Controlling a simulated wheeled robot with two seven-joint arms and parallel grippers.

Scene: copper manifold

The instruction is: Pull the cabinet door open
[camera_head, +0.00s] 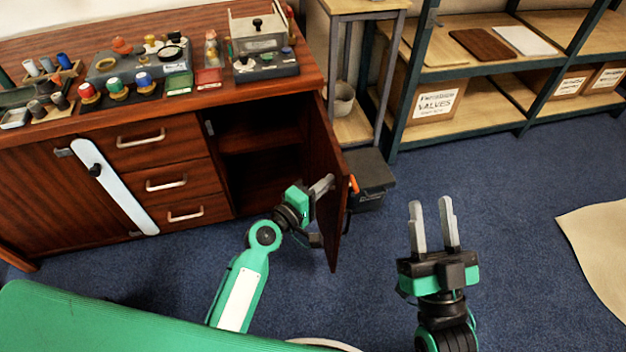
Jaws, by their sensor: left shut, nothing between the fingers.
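The wooden cabinet (110,165) stands at the left with its right compartment open and dark inside. The cabinet door (328,180) is hinged on the right and stands swung out towards me. My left gripper (324,186) is at the inner face of the door, its fingers shut and empty, with the wrist in front of the opening. I cannot tell whether the fingers touch the door. My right gripper (433,218) is open and empty, pointing away over the blue floor, to the right of the door and apart from it.
Drawers with handles (166,184) and a white bar (112,185) are on the cabinet front. Spools, boxes and devices crowd the cabinet top. A dark bin (369,179) stands just behind the door. Shelving (470,90) stands at the back right.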

